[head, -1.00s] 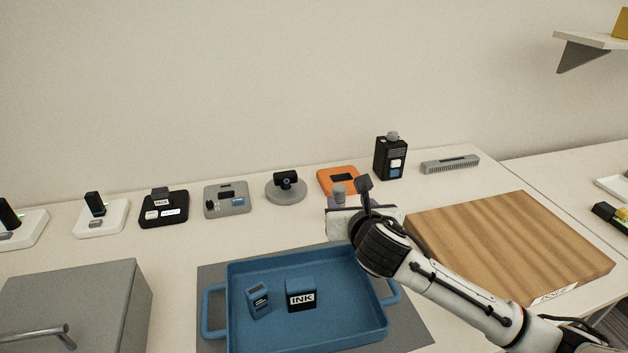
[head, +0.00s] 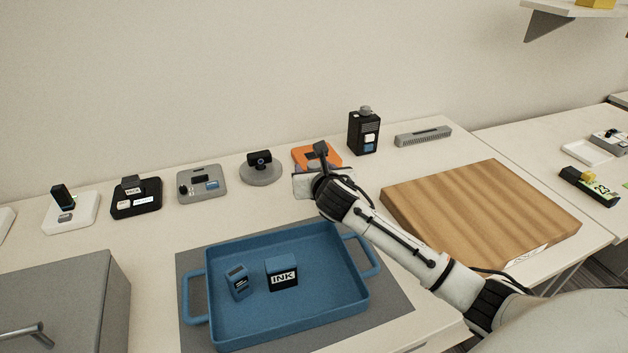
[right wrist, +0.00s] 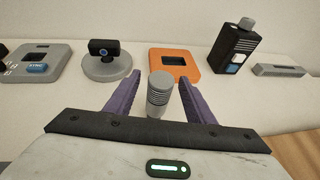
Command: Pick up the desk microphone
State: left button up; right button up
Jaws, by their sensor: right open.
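My left gripper is not in view.
Behind the gripper stand a webcam on a round grey base (head: 261,172), an orange device (right wrist: 175,65) and a black box with a grey knob (head: 364,133). A blue tray (head: 335,305) with two ink boxes lies in front. A wooden board (head: 480,210) is at right.

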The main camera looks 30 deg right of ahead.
jog(key=c, duration=1.2)
